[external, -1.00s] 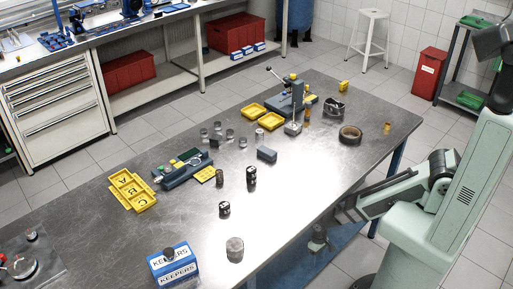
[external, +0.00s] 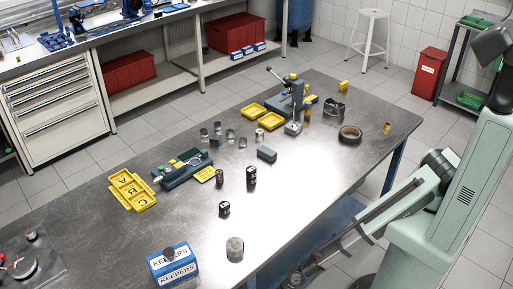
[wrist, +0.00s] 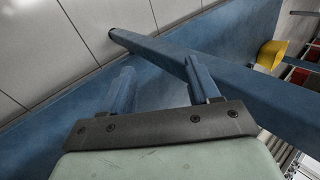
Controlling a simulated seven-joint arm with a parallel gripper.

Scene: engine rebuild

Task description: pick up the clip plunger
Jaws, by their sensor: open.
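I cannot tell for certain which part is the clip plunger. Small dark cylindrical parts stand mid-table in the external view: a slim one (external: 220,177), a taller black one with light marks (external: 251,176) and a short black one (external: 224,209). A grey cylinder (external: 235,249) stands near the front edge. A dark round knob (external: 169,254) sits on the blue and white KEEPERS box (external: 173,268). My gripper (wrist: 160,85) is open and empty, its two fingers apart in the wrist view. In the external view it hangs low beside the table's near edge, away from these parts.
The metal table (external: 310,190) has bare room at front right. A blue-grey fixture (external: 183,172), yellow lettered trays (external: 131,190), a lever press (external: 291,110) and a dark ring (external: 350,133) stand on it. A blue frame beam (wrist: 170,55) crosses close beyond my fingers.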

